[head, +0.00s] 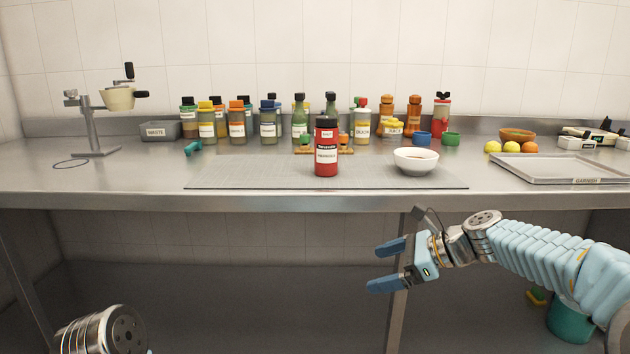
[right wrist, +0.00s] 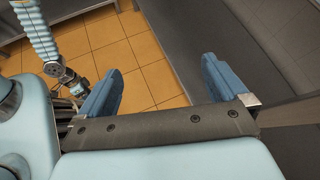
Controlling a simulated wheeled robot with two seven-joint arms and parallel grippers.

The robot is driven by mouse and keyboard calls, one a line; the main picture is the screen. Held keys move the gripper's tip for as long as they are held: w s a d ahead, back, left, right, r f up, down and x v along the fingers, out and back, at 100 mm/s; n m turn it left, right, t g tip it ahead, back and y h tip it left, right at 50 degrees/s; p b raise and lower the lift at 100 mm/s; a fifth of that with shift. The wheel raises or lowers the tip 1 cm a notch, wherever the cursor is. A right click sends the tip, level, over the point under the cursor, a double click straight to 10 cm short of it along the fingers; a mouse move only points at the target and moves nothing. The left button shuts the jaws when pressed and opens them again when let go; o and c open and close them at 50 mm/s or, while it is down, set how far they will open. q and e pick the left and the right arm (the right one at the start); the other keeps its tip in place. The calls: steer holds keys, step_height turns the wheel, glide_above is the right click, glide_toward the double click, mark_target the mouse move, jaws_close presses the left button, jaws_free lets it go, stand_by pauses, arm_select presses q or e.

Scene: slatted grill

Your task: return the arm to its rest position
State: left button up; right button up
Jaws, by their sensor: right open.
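My right gripper (head: 388,265) is open and empty in the head view. It is in front of the counter, below its front edge, with its blue fingers pointing left and apart. In the right wrist view the two blue fingers (right wrist: 165,88) are spread wide with nothing between them. My right arm comes in from the right edge. At the lower left of the head view a metal joint of my left arm shows, but its gripper is not visible there. In the right wrist view, part of another blue arm of mine shows at the upper left; its gripper state is unclear.
The steel counter (head: 110,178) holds a grey mat (head: 240,175) with a red bottle (head: 326,155) and a white bowl (head: 415,163). A metal tray (head: 545,172) lies at right. Several bottles stand behind. Orange floor tiles (right wrist: 145,50) show below; space left of the right gripper looks clear.

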steer(key=s+f+n+g+h, duration=0.1)
steer(key=s+f+n+h, duration=0.25)
steer(key=f, duration=1.25)
steer(key=s+f+n+g+h, duration=0.2)
steer(key=s+f+n, duration=0.2)
steer(key=f, duration=1.2)
steer(key=s+a+f+n, duration=0.1)
steer(key=s+f+n, duration=0.5)
steer(key=s, duration=0.4)
steer(key=s+a+f+n+g, duration=0.1)
steer(key=s+a+f+n, duration=0.1)
steer(key=s+f+n, duration=0.3)
steer(key=s+f, duration=0.3)
steer(key=s, duration=0.2)
steer(key=shift+a+n+h, duration=0.3)
steer(key=shift+n+h, duration=0.05)
arm_select(q)
steer(key=shift+o, duration=0.4)
